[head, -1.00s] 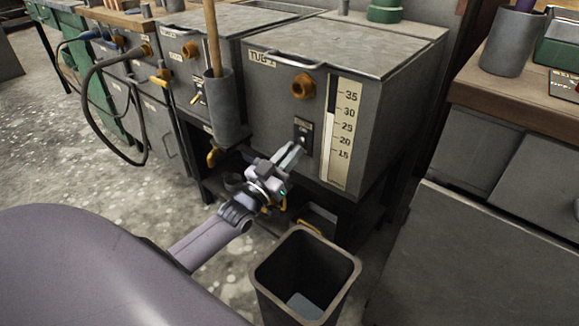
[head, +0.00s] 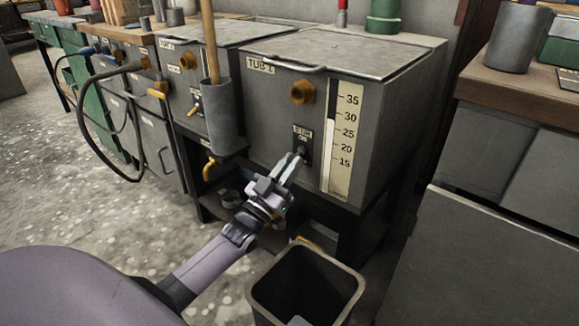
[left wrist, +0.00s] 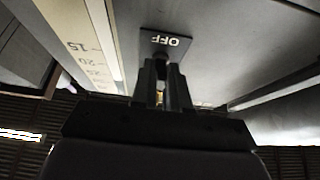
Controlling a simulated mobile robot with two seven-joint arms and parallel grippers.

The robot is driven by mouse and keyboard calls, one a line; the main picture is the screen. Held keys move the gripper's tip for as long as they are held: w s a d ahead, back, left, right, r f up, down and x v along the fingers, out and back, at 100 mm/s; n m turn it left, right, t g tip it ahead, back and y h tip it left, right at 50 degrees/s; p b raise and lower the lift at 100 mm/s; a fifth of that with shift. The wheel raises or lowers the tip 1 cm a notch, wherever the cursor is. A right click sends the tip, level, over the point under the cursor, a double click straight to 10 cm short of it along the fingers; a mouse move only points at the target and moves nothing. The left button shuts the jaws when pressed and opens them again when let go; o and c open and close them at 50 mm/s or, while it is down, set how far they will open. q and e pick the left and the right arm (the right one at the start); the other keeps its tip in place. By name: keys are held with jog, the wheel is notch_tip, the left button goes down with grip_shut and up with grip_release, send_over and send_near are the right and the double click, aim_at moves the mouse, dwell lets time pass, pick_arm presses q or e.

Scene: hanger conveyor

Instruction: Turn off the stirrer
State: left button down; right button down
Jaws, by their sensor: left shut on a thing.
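The stirrer switch is on a small dark plate (head: 304,135) low on the front of the grey tub (head: 270,120), left of the level gauge. My left gripper (head: 297,160) is at the lower part of this plate, shut on the switch lever, which the fingers mostly hide. In the left wrist view, the plate (left wrist: 166,42) shows the word OFF, upside down in the picture. The fingers (left wrist: 160,85) meet around the lever just below that word. I cannot tell which way the lever points. My right gripper is not in view.
A level gauge (head: 342,140) is right of the switch. A grey holder (head: 224,118) with a wooden stick hangs at the tub's left corner. An open bin (head: 262,297) stands below my left arm. A bench with grey drawers (head: 482,150) is at right.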

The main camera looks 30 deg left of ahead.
pick_arm(q)
jog(key=c, duration=1.1)
grip_release()
jog(key=p+v, duration=0.1)
jog(key=v, duration=0.6)
jog(key=shift+s, duration=0.1)
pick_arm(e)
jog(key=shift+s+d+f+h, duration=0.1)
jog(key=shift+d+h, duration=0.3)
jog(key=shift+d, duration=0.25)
